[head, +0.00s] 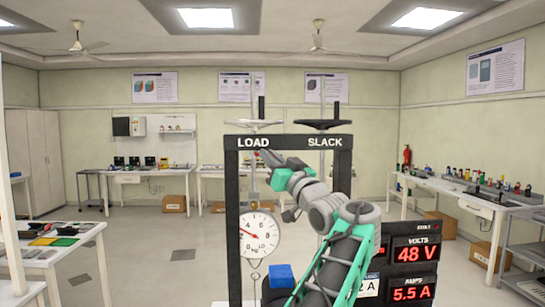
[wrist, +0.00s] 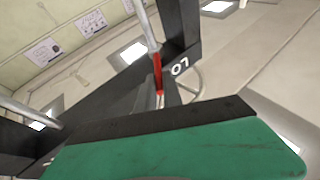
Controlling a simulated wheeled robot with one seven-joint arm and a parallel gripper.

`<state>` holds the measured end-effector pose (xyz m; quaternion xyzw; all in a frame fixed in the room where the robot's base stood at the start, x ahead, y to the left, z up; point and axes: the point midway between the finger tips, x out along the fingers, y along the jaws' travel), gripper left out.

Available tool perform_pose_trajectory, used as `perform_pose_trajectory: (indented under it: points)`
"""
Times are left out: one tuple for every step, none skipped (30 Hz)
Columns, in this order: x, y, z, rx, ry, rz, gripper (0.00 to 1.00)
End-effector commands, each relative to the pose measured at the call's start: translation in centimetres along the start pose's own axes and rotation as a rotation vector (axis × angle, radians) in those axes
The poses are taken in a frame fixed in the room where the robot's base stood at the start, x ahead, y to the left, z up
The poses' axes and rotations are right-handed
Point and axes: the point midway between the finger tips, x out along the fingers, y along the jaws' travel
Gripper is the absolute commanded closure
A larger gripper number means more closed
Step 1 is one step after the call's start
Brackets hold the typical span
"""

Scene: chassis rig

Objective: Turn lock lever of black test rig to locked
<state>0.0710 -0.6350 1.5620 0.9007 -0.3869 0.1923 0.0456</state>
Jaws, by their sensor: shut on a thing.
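The black test rig (head: 231,215) stands before me as an upright frame, with LOAD and SLACK on its top beam. My gripper (head: 267,158) is at the upper left of the frame, just under the LOAD label. It is shut on the lock lever, which shows in the wrist view as a red handle (wrist: 157,76) by a pale rod. The black-and-green gripper body covers the lower part of that view and hides the contact. The lever's exact angle is hard to tell.
A round dial gauge (head: 259,235) hangs inside the frame at left, with a blue block (head: 281,275) below it. Handwheels (head: 253,124) top the rig. A red-digit meter panel (head: 412,268) stands at right, close to my arm. Benches line the walls; open floor lies between.

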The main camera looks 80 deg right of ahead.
Motion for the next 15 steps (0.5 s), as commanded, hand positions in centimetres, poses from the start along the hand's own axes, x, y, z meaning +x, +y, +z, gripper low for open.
perform_pose_trajectory:
  points:
    - [0.09, -0.11, -0.39, -0.005, 0.006, 0.0, 1.0]
    - [0.09, -0.11, -0.41, -0.005, 0.006, 0.0, 1.0]
    - [0.08, -0.11, -0.43, -0.005, 0.006, 0.0, 0.88]
    - [0.08, -0.11, -0.43, -0.005, 0.006, 0.0, 0.85]
    - [0.07, -0.09, -0.42, -0.005, 0.006, 0.0, 0.83]
    - [0.05, -0.07, -0.39, -0.005, 0.005, 0.001, 0.8]
    - [0.03, -0.04, -0.36, -0.005, 0.005, 0.001, 0.8]
    - [0.02, -0.03, -0.35, -0.004, 0.004, 0.001, 0.8]
    - [0.0, 0.0, -0.33, -0.004, 0.004, 0.002, 0.8]
    - [-0.01, 0.01, -0.32, -0.004, 0.004, 0.002, 0.8]
    - [-0.03, 0.03, -0.31, -0.004, 0.004, 0.002, 0.8]
    - [-0.05, 0.04, -0.29, -0.004, 0.003, 0.002, 0.8]
    - [-0.12, 0.06, -0.26, -0.004, 0.003, 0.002, 0.8]
    - [-0.27, 0.09, -0.21, -0.004, 0.003, 0.003, 0.8]
    - [-0.65, 0.15, -0.12, -0.005, 0.003, 0.004, 0.8]
